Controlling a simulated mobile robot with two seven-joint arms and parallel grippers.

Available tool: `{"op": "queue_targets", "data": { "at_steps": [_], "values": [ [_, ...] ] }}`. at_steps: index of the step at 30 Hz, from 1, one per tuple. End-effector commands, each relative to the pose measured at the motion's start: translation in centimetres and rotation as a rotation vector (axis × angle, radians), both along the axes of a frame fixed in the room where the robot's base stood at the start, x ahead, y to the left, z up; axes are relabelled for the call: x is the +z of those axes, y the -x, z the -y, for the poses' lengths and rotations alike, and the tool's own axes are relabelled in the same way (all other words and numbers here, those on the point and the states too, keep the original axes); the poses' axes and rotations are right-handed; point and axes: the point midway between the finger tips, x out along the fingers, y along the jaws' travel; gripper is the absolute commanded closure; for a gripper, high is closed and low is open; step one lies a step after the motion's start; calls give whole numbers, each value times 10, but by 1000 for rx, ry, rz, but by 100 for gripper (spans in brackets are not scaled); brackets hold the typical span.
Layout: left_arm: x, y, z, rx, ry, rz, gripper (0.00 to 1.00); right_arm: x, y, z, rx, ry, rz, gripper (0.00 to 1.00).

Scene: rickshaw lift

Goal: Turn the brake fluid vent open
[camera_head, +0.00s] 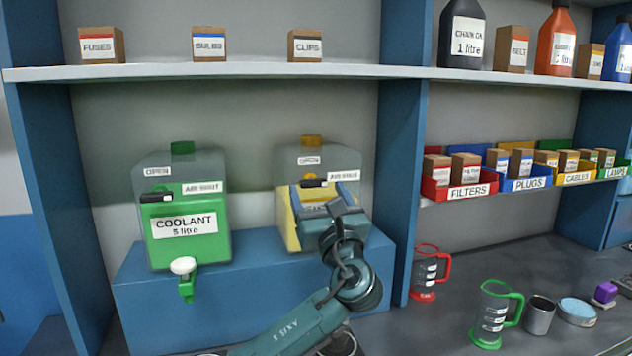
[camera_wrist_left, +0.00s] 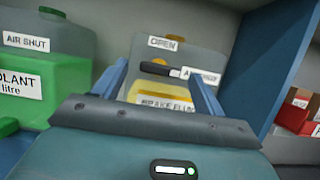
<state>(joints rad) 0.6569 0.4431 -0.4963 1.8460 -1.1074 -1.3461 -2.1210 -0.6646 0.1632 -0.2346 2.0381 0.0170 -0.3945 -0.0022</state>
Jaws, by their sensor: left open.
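The brake fluid tank (camera_head: 318,165) is a clear box with yellow fluid and a yellow cap, on the blue ledge. Its vent lever (camera_head: 314,183) has a black grip and lies about level, beside the AIR SHUT label (camera_head: 344,176) and below the OPEN label (camera_head: 309,160). The lever also shows in the left wrist view (camera_wrist_left: 160,68). My left gripper (camera_head: 322,193) is open in front of the tank. In the left wrist view its fingers (camera_wrist_left: 160,85) stand on either side of the lever; I cannot tell if they touch anything. The arm hides the tank's lower front. My right gripper is out of view.
The green coolant tank (camera_head: 190,235), with its own black lever and a tap, stands to the left. A blue upright (camera_head: 400,190) stands close on the right. A shelf (camera_head: 240,72) runs above. Red (camera_head: 426,272) and green (camera_head: 492,315) jugs stand on the bench.

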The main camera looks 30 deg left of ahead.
Motion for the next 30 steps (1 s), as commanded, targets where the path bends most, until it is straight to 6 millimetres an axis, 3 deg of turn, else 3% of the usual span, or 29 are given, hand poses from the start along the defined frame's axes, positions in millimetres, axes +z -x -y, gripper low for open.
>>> {"op": "queue_targets", "data": {
  "at_steps": [6, 16, 30],
  "values": [
    [8, -13, -15, -1, -1, -1, 29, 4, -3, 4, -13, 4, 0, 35],
    [9, -15, -17, -1, 0, 0, 29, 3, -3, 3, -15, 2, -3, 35],
    [9, -14, -16, -1, 0, 0, 68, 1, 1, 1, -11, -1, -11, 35]
  ]
}}
